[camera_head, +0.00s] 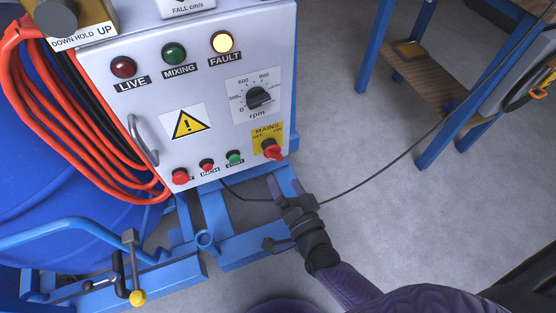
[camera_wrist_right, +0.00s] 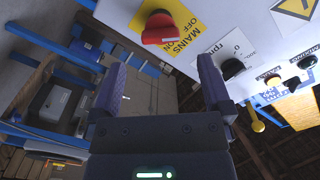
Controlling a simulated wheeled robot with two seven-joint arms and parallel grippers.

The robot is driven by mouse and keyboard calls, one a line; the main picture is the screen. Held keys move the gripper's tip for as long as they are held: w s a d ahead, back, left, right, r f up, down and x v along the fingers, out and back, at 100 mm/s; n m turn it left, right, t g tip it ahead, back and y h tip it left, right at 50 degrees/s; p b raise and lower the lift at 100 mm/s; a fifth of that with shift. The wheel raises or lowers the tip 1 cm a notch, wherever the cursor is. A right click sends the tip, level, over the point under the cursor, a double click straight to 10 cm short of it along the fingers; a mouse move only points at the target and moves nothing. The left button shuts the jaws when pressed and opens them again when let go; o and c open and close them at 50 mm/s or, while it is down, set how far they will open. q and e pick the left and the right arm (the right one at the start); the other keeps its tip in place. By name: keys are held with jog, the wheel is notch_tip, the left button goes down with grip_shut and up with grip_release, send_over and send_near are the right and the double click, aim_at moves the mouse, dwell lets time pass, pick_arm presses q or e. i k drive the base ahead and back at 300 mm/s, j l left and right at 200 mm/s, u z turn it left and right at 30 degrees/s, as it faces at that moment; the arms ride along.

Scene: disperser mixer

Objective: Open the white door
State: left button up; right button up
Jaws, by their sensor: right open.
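The white door (camera_head: 205,120) is the front panel of a control cabinet and looks closed. A grey curved handle (camera_head: 144,140) is at its left side. A red mains switch (camera_head: 271,149) sits on a yellow OFF/ON plate at its lower right; the switch also shows in the right wrist view (camera_wrist_right: 160,30). My right gripper (camera_head: 287,186) is open and empty, just below the mains switch and apart from it. In the right wrist view my right gripper's fingers (camera_wrist_right: 160,78) stand apart with nothing between them. My left gripper is not in view.
The yellow FAULT lamp (camera_head: 222,42) is lit. Orange hoses (camera_head: 40,110) hang left of the door by a blue drum (camera_head: 50,190). A blue frame (camera_head: 235,245) lies below. A black cable (camera_head: 375,178) crosses the floor. A blue-legged bench (camera_head: 430,85) stands right.

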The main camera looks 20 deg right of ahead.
aim_at(180, 90)
jog(key=k, duration=1)
